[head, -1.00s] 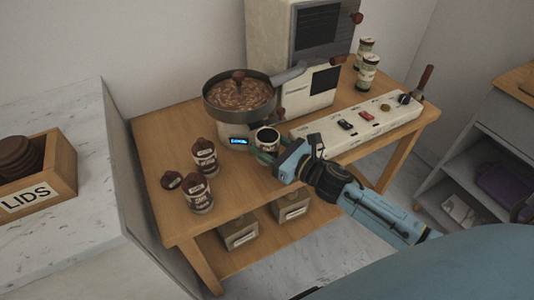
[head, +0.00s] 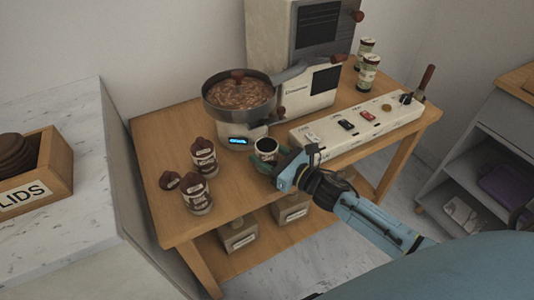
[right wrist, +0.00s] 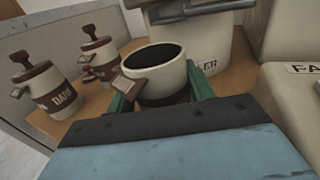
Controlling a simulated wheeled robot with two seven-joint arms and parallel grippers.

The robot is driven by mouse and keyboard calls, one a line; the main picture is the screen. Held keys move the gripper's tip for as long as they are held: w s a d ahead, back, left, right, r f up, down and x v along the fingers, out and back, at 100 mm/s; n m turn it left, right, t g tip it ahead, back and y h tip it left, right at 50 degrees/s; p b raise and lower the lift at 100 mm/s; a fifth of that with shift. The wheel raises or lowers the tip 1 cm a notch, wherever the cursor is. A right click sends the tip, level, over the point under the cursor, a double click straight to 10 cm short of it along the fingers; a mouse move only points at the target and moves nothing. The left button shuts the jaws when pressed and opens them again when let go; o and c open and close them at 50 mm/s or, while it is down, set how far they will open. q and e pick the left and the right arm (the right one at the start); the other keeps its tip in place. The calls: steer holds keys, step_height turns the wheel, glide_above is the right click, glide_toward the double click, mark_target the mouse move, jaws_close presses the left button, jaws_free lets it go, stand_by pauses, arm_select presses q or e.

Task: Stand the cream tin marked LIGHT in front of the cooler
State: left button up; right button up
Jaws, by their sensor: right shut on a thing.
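My right gripper (head: 267,164) is shut on an open cream tin (head: 266,147) with a brown lower band. The tin also shows in the right wrist view (right wrist: 160,75), upright between the green fingers, with a dark inside. No word on it can be read. It is just in front of the cooler (head: 243,138), a round machine with a pan on top; part of its name shows in the right wrist view (right wrist: 212,55). The tin's base is hidden, so I cannot tell whether it touches the table. My left gripper is not in view.
A white switch panel (head: 357,127) lies to the right. The wooden table (head: 232,191) is bare at its front edge.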

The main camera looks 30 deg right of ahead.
steer(key=o, duration=1.2)
steer(key=shift+c, duration=0.2)
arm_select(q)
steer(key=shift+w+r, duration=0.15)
arm_select(e)
steer(key=shift+v, duration=0.9)
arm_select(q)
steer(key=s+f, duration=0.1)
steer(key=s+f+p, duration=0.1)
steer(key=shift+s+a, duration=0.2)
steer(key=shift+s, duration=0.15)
arm_select(e)
steer(key=v, duration=1)
steer(key=shift+s, duration=0.1)
